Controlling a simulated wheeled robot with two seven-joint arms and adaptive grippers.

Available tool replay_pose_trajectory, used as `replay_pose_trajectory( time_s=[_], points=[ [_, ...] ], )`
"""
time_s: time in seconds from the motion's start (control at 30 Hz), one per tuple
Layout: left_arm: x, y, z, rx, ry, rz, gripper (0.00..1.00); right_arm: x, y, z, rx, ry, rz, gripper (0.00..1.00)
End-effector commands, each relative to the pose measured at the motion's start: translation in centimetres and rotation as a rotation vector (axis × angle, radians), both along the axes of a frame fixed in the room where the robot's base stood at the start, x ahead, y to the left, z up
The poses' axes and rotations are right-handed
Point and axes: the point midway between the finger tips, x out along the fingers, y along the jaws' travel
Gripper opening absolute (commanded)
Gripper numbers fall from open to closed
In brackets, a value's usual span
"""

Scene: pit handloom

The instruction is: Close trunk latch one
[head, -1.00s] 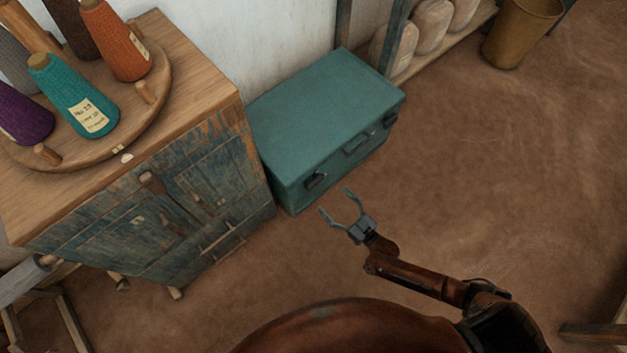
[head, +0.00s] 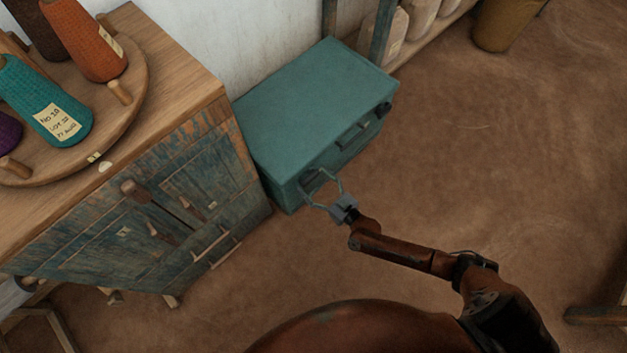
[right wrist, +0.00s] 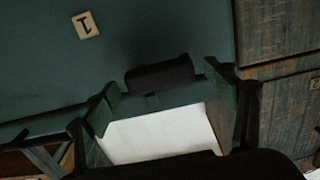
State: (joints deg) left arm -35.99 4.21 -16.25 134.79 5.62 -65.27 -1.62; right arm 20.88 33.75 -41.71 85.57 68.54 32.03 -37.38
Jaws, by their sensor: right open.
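The teal trunk (head: 310,105) stands on the floor against the wall with its lid down. Its near-left front latch is mostly hidden behind my right gripper in the head view. In the right wrist view the dark latch (right wrist: 159,74) shows on the trunk front, near a tag marked 1 (right wrist: 85,25). The second latch (head: 384,109) is at the trunk's far right end. My right gripper (head: 320,187) is open, its fingers on either side of the first latch; contact cannot be told. It also shows in the right wrist view (right wrist: 168,100). My left gripper is not in view.
A worn blue cabinet (head: 160,195) stands close at the trunk's left, with a round wooden tray (head: 125,125) of yarn cones on top. A handle (head: 352,135) sits on the trunk front between the latches. Floor (head: 480,180) at right is clear.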

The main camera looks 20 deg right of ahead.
Motion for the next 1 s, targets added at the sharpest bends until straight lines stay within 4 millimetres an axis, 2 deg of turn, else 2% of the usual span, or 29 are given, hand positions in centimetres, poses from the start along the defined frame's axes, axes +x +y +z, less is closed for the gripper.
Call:
replay_pose_trajectory(
  time_s=[0.07, 0.67, 1.0],
  points=[
    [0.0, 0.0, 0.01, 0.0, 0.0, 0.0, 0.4, 0.0, 0.0, 0.02, 0.0, 0.0, 0.0, 0.77],
    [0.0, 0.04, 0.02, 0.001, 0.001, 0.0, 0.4, -0.04, -0.01, -0.03, 0.0, 0.0, 0.0, 0.36],
    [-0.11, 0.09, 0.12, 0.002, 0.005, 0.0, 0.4, -0.06, 0.0, 0.09, 0.051, 0.02, -0.001, 0.36]
  ],
)
